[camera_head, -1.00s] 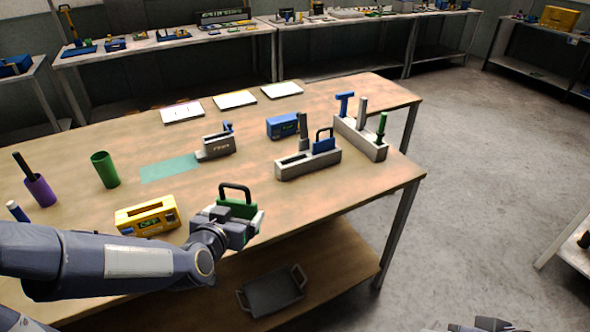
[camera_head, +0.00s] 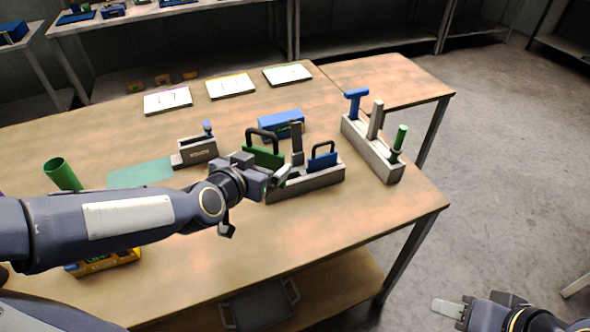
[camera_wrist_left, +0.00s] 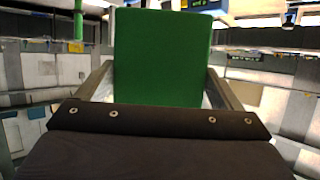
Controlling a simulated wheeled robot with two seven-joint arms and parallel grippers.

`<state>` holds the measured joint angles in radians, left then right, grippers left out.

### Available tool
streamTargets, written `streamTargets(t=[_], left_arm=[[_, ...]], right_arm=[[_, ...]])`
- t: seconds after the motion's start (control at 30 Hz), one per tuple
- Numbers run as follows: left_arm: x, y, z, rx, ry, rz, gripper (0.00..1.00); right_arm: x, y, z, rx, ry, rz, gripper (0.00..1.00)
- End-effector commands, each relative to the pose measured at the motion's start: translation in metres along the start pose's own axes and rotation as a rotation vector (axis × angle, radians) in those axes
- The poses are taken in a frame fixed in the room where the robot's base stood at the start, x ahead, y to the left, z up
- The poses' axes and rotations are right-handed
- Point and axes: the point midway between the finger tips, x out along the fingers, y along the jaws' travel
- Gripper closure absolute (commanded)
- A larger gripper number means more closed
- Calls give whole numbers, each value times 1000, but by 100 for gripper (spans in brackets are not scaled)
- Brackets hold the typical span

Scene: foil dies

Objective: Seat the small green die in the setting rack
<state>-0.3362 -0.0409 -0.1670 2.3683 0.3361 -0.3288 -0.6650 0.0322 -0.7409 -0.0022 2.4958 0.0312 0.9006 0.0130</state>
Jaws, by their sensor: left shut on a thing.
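The green die (camera_head: 264,156) with a dark loop handle is held by my left gripper (camera_head: 276,176), which is shut on it. Its flat green face (camera_wrist_left: 162,58) fills the middle of the left wrist view between the fingers. The die is at the left end of the grey setting rack (camera_head: 318,181). The gripper hides its lower edge, so I cannot tell whether it touches the rack. A blue die (camera_head: 322,161) with a loop handle stands in the rack's right part, beside a grey upright post (camera_head: 297,140). My right gripper (camera_head: 455,307) is at the bottom right, away from the table.
A grey rack (camera_head: 374,154) with blue, grey and green-handled tools stands to the right. A blue box (camera_head: 282,124) is behind the setting rack. A grey device (camera_head: 196,151), a green cup (camera_head: 62,174) and a yellow box (camera_head: 100,263) are left. The table front right is clear.

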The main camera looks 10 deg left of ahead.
Motion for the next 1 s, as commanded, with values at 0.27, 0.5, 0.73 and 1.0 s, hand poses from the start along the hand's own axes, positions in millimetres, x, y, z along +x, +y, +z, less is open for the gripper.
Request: streamTargets(t=[0.27, 0.5, 0.73, 1.0], left_arm=[[52, -8, 6, 2, 0, -2, 50], [112, -18, 12, 1, -4, -2, 50], [150, -22, 30, -1, 0, -1, 50], [169, -24, 46, -1, 0, -1, 50]], right_arm=[[21, 10, 11, 0, 0, 0, 60], [26, 12, 13, 0, 0, 0, 60], [24, 11, 12, 0, 1, 0, 60], [22, 10, 12, 0, 1, 0, 60]])
